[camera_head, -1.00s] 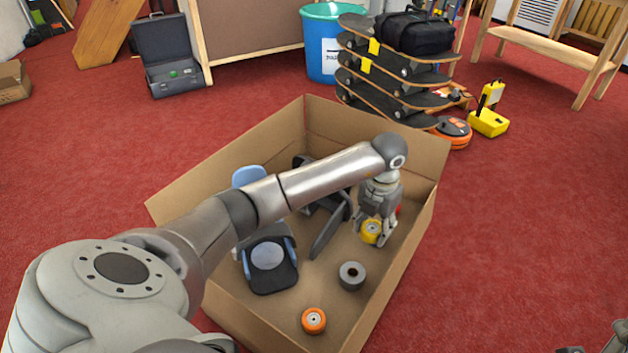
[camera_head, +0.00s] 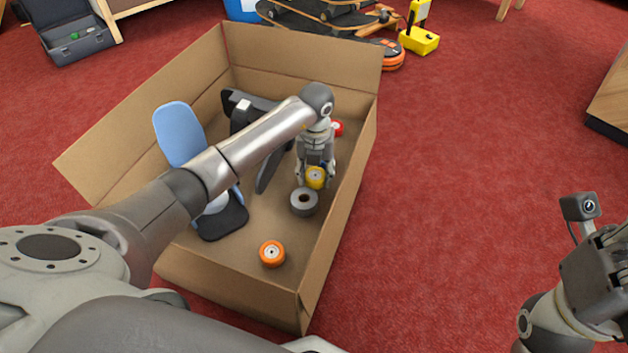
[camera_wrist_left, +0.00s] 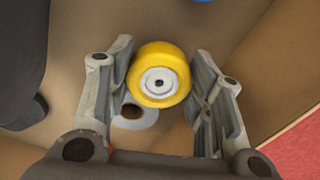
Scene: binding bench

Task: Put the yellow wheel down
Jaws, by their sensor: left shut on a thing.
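The yellow wheel (camera_head: 315,178) is between the fingers of my left gripper (camera_head: 315,174), inside the open cardboard box (camera_head: 340,225). In the left wrist view the wheel (camera_wrist_left: 159,75) sits between both fingers of the left gripper (camera_wrist_left: 163,80), its pale hub facing the camera. The gripper is shut on it. The wheel appears just behind the grey roll (camera_head: 304,202), which also shows partly below it in the wrist view (camera_wrist_left: 138,118). I cannot tell whether the wheel touches the roll or the floor. My right gripper (camera_head: 598,262) is at the right edge; its fingertips are unclear.
An orange wheel (camera_head: 272,253) lies at the box's near end. A red wheel (camera_head: 338,128) is near the right wall. A blue-backed chair-like thing (camera_head: 180,134) and black parts (camera_head: 270,168) fill the left side. Box floor between the orange wheel and grey roll is bare.

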